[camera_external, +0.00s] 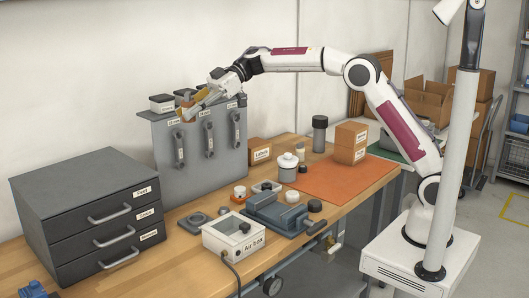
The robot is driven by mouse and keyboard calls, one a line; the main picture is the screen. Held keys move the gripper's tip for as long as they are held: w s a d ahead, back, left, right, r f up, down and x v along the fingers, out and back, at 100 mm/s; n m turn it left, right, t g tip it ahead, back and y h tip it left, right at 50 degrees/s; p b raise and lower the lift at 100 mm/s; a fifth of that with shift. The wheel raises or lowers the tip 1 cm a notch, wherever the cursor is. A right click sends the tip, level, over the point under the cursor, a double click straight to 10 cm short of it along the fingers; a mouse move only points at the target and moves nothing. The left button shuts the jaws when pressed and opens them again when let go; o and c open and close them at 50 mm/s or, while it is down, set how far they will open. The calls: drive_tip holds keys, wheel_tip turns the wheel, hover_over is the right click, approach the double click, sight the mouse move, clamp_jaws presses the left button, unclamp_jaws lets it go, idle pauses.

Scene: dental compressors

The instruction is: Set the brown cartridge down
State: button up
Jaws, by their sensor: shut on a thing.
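The brown cartridge (184,93) is small and partly hidden by my gripper. It is at the top of the grey cabinet (220,145), near the middle of the three handled sections. My gripper (190,108) reaches in from the right and is shut on the cartridge. I cannot tell whether the cartridge touches the cabinet top or is just above it.
A dark drawer unit (90,205) stands at left. The air box (233,235), a blue-grey vise (283,213) and a jar (288,168) crowd the bench; an orange mat (345,180) has bare room.

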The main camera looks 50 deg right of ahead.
hover_over(197, 220)
wheel_tip(197, 220, down, 24)
drive_tip(key=shift+r, duration=0.25)
drive_tip(key=shift+s+a+f, duration=0.1)
clamp_jaws()
drive_tip(key=shift+f, duration=3)
drive_tip(key=shift+f, duration=1.85)
drive_tip(key=shift+f, duration=0.1)
drive_tip(key=o, duration=1.2)
unclamp_jaws()
